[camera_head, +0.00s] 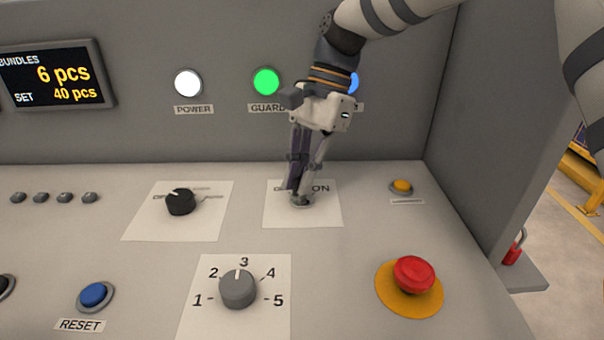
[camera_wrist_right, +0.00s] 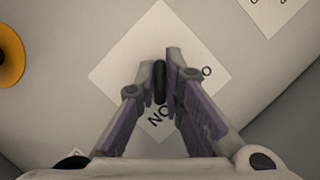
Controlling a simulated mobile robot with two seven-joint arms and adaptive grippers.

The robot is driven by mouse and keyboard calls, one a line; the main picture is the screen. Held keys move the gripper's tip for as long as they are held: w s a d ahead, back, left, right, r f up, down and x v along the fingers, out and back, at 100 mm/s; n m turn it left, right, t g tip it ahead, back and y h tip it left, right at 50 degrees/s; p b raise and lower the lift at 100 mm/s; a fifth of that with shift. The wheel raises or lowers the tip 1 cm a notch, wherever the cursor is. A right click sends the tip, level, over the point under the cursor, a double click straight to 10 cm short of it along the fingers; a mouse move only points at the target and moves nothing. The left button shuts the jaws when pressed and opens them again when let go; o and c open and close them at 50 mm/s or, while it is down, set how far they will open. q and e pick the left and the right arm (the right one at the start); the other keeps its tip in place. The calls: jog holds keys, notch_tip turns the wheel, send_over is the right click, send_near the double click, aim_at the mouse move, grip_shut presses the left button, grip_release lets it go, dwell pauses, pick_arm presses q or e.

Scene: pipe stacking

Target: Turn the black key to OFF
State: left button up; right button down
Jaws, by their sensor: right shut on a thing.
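The black key (camera_wrist_right: 160,84) shows in the right wrist view as a narrow dark piece between my right fingertips. It stands over a white label plate (camera_head: 325,216), which also shows in the right wrist view (camera_wrist_right: 112,78). ON is readable on the plate; most of OFF is covered by my fingers. My right gripper (camera_head: 300,193) points down at the key and is shut on it; its fingertips also show in the right wrist view (camera_wrist_right: 167,72). In the head view the fingers hide the key, and only the round lock base (camera_head: 302,202) shows below them. My left gripper is not in view.
A black selector knob (camera_head: 180,202) stands left of the key plate. A grey five-position dial (camera_head: 237,290) is in front. A red emergency button (camera_head: 414,274) and a small yellow button (camera_head: 401,186) are to the right. A blue reset button (camera_head: 94,295) is front left.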

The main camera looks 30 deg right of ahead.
jog(key=n, duration=0.2)
jog(key=n+g+h, duration=0.1)
jog(key=n, duration=0.1)
jog(key=shift+n+g, duration=0.3)
jog(key=shift+n, duration=0.1)
jog(key=n+g+h, duration=0.1)
jog(key=n, duration=0.3)
jog(key=shift+n, duration=0.3)
jog(key=n+h, duration=0.2)
jog(key=n, duration=0.2)
jog(key=shift+n, duration=0.3)
jog(key=shift+n+h, duration=0.8)
jog(key=shift+n, duration=1.2)
jog(key=c, duration=1.7)
grip_release()
